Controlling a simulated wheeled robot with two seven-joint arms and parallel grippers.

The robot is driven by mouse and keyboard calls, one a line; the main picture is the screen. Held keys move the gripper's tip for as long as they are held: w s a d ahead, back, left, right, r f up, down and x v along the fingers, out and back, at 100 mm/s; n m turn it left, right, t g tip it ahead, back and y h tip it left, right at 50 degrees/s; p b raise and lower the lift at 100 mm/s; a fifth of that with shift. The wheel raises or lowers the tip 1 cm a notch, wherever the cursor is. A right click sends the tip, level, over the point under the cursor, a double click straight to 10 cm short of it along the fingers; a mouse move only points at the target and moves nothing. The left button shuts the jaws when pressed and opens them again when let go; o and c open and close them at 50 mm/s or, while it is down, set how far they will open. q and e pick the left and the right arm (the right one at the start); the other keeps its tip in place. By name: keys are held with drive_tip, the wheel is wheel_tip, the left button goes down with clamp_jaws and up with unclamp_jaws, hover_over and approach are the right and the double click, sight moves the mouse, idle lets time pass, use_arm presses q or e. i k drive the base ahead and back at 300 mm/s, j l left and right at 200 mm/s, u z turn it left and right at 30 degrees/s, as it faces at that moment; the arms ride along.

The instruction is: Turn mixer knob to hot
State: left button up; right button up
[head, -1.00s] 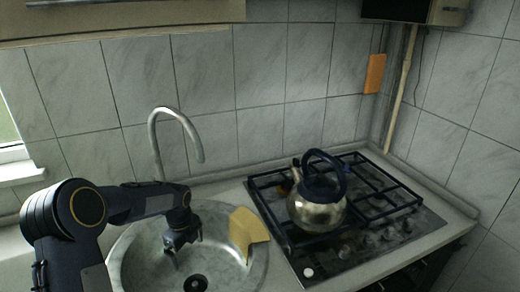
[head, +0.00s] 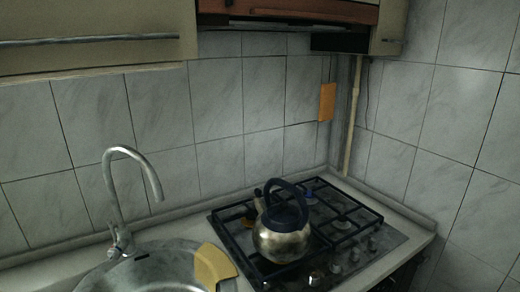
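The mixer tap (head: 134,180) stands behind the sink at the left of the head view. Its curved spout arches up and to the right. Its knob (head: 119,240) is at the base of the spout, small and hard to make out, so I cannot tell its exact setting. The round metal sink (head: 150,262) is cut off by the bottom edge. Neither of my grippers shows in the head view now.
A yellow thing (head: 213,266) lies on the sink's right rim. A metal kettle (head: 282,238) with a dark handle stands on the gas hob (head: 345,222) to the right. Cabinets (head: 100,40) hang above. An orange board (head: 327,101) is on the tiled wall.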

sight(113, 255)
drive_tip(key=u, duration=1.25)
